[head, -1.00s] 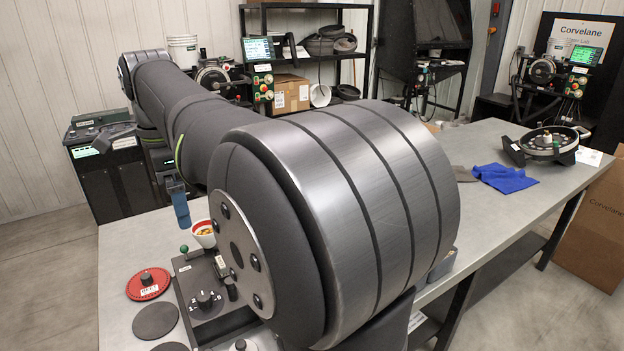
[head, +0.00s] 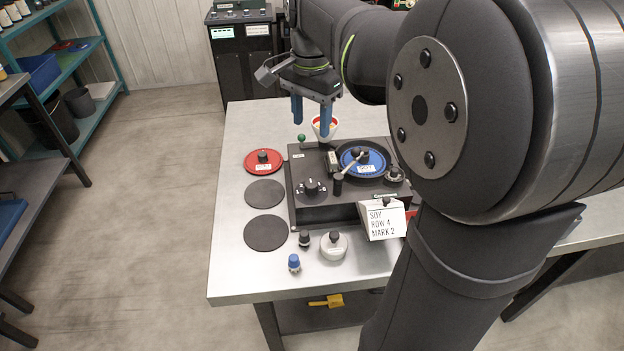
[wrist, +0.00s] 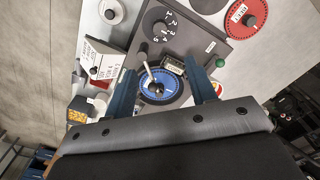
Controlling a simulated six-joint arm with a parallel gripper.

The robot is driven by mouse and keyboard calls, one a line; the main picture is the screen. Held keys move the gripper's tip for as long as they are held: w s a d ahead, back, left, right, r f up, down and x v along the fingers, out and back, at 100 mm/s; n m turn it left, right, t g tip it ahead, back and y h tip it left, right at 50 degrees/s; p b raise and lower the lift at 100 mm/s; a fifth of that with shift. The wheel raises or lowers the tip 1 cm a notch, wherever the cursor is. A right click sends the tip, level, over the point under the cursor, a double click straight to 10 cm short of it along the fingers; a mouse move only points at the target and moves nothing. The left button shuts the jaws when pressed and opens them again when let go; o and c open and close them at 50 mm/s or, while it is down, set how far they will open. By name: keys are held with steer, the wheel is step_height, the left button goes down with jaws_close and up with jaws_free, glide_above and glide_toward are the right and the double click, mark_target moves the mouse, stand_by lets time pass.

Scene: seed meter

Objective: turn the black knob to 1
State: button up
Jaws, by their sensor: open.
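The black knob (head: 311,187) sits on the front left of the dark machine box (head: 335,212), with a ring of white marks around it. In the wrist view the black knob (wrist: 160,27) is near the top, with white numerals beside it; I cannot tell which its pointer meets. My gripper (head: 311,118) is open, its two blue fingers pointing down above the back of the box, apart from the knob. In the wrist view my gripper (wrist: 162,75) shows empty, fingers on either side of the blue seed plate (wrist: 163,90).
A red plate (head: 263,162) and dark discs (head: 265,233) lie left of the box. A white card (head: 386,219) reads "SOY ROW 4 MARK 2". Small knobbed parts (head: 334,246) stand in front.

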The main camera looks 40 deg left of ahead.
mark_target(311, 184)
step_height(311, 184, down, 18)
steer(key=shift+r, duration=0.2)
steer(key=shift+c, duration=0.4)
steer(key=c, duration=0.9)
